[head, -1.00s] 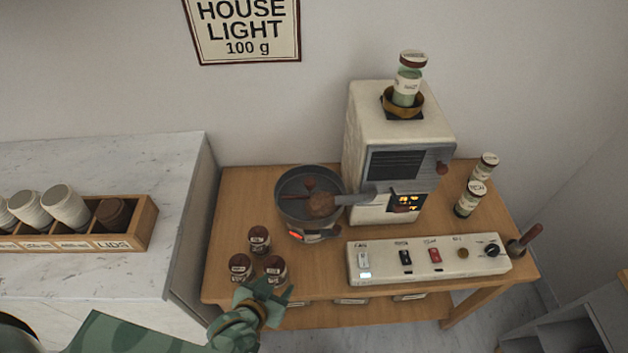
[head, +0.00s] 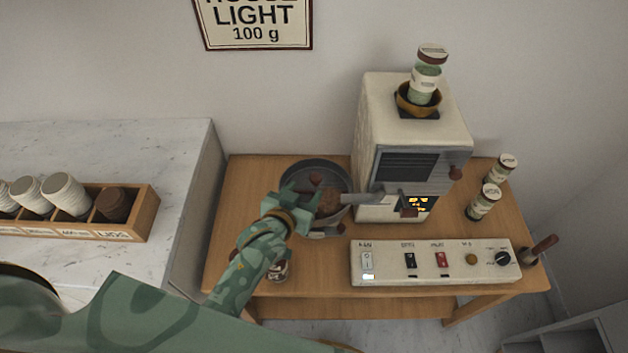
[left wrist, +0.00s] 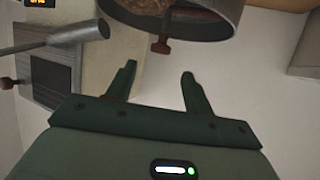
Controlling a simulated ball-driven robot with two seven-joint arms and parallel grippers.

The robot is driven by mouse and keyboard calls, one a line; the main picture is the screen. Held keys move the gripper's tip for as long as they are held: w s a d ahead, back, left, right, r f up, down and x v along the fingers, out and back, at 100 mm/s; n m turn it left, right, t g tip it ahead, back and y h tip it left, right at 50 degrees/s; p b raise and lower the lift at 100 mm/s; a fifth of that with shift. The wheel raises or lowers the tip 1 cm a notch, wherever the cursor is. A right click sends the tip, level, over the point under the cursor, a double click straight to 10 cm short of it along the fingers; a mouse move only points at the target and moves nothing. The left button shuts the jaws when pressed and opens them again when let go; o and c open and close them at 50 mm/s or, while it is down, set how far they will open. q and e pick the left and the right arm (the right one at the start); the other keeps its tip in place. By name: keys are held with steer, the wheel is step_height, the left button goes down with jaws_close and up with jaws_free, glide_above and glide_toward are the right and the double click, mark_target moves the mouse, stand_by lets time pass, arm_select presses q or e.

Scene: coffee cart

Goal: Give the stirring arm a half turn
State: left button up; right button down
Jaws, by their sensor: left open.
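The round grey pan (head: 335,168) stands on the wooden cart, left of the white roaster. Brown stuff lies inside it in the left wrist view, where its wall (left wrist: 205,30) shows at the top. The stirring arm shows there as a brown peg (left wrist: 162,30) with a knob, in front of the pan's rim. My right gripper is out of view.
The roaster (head: 415,120) has a grey spout (head: 362,195) reaching toward the pan, close to my gripper. A switch panel (head: 435,262) lies at the front right. One lidded jar (head: 278,271) shows partly behind my left arm.

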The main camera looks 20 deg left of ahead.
mark_target(315, 178)
arm_select(q)
steer(key=b+x, duration=0.1)
steer(key=x, duration=0.6)
steer(key=shift+w+f+b, duration=0.1)
steer(key=shift+w+b, duration=0.1)
steer(key=shift+b, duration=0.1)
steer(key=c, duration=1.1)
jaws_close()
